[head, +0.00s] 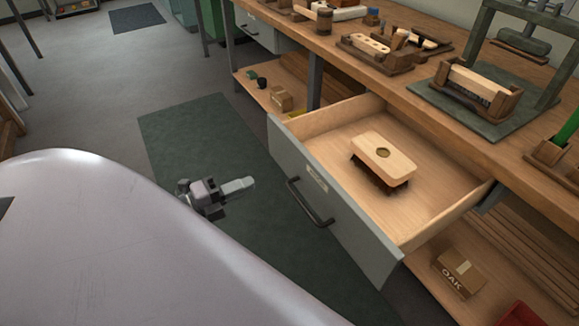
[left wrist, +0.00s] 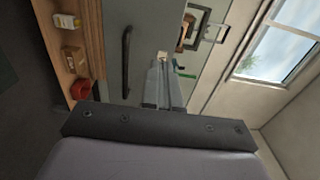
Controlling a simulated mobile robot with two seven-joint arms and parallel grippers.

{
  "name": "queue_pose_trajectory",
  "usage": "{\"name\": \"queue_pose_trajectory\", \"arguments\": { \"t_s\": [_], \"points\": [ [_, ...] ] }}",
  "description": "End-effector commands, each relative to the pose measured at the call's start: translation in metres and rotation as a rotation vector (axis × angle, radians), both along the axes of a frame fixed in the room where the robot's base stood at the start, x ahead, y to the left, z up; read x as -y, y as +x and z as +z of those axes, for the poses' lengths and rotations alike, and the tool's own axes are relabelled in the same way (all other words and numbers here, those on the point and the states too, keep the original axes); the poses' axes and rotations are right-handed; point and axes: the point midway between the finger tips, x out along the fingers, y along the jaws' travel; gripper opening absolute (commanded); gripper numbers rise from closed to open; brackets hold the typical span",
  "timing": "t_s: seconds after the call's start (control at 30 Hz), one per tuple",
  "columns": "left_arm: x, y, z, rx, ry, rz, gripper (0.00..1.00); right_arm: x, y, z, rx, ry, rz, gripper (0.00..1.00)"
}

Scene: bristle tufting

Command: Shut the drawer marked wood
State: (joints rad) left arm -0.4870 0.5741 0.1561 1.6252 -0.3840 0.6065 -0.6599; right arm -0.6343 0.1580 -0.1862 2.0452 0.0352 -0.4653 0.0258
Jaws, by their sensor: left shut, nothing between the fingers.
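The drawer (head: 350,215) under the bench stands pulled well out. It has a grey front, a dark bar handle (head: 310,204) and a small label (head: 316,178) too small to read. A pale wooden brush block (head: 382,157) with dark bristles lies inside it. My left gripper (head: 250,184) is shut and empty, in front of the drawer front and left of the handle, apart from it in the head view. In the left wrist view the fingers (left wrist: 163,62) point toward the grey front, with the handle (left wrist: 126,62) to their left; contact cannot be told. My right gripper is not in view.
The workbench (head: 400,88) carries wooden fixtures and a press (head: 530,45). A lower shelf holds an OAK box (head: 459,272), a red bin (head: 520,315) and a small carton (head: 281,99). A dark green mat (head: 190,135) covers clear floor before the drawer.

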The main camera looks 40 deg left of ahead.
Motion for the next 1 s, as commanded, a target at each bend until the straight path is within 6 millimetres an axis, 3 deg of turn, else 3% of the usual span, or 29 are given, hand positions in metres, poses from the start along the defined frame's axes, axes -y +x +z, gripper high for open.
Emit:
{"name": "queue_pose_trajectory", "arguments": {
  "t_s": [0.6,1.0],
  "points": [
    [0.037,0.091,0.000,0.000,-0.003,0.002,0.00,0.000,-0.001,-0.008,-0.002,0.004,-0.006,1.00],
    [0.047,0.112,0.000,-0.002,-0.002,0.002,0.00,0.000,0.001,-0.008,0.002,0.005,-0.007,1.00]
  ]
}}
